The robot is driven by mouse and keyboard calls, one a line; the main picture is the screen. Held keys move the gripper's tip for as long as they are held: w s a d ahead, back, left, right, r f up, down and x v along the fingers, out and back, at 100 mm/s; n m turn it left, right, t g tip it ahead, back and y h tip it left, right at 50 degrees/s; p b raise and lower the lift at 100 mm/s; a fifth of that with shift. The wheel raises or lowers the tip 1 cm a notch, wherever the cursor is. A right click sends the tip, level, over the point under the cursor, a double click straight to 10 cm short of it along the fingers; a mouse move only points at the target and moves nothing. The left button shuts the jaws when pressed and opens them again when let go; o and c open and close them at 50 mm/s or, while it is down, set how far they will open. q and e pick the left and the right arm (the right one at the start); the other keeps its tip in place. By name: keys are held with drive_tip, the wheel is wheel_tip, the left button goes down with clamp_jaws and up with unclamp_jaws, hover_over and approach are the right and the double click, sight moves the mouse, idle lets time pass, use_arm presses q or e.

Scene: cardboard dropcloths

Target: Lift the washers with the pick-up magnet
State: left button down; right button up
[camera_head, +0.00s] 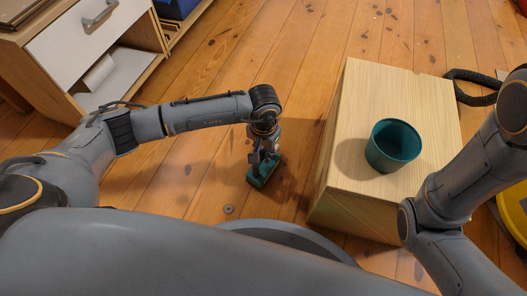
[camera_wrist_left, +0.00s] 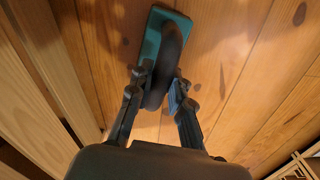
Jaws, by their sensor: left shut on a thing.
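The pick-up magnet has a teal base (camera_head: 262,172) and a dark curved handle. It is below my left gripper (camera_head: 262,155) in the head view. In the left wrist view my left gripper (camera_wrist_left: 157,80) is shut on the dark handle of the magnet (camera_wrist_left: 172,45), one finger on each side. I cannot tell whether the base touches the floor. One small grey washer (camera_head: 228,209) lies on the floorboards, left of and nearer than the magnet, apart from it. Whatever is under the base is hidden. My right arm shows at the right, but its gripper is out of view.
A pale wooden box (camera_head: 350,85) stands right of the magnet, with an open teal cup (camera_head: 394,146) on top. A white-fronted cabinet (camera_head: 90,40) is at the upper left. A black hose (camera_head: 470,76) lies behind the box. The floor beyond the magnet is clear.

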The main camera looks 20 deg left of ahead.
use_arm(q)
drive_tip(key=shift+r, duration=0.2)
idle(0.4)
drive_tip(key=shift+r+p, duration=1.7)
drive_tip(key=shift+r, duration=0.5)
drive_tip(key=shift+r+p, duration=0.45)
drive_tip(key=shift+r, duration=0.25)
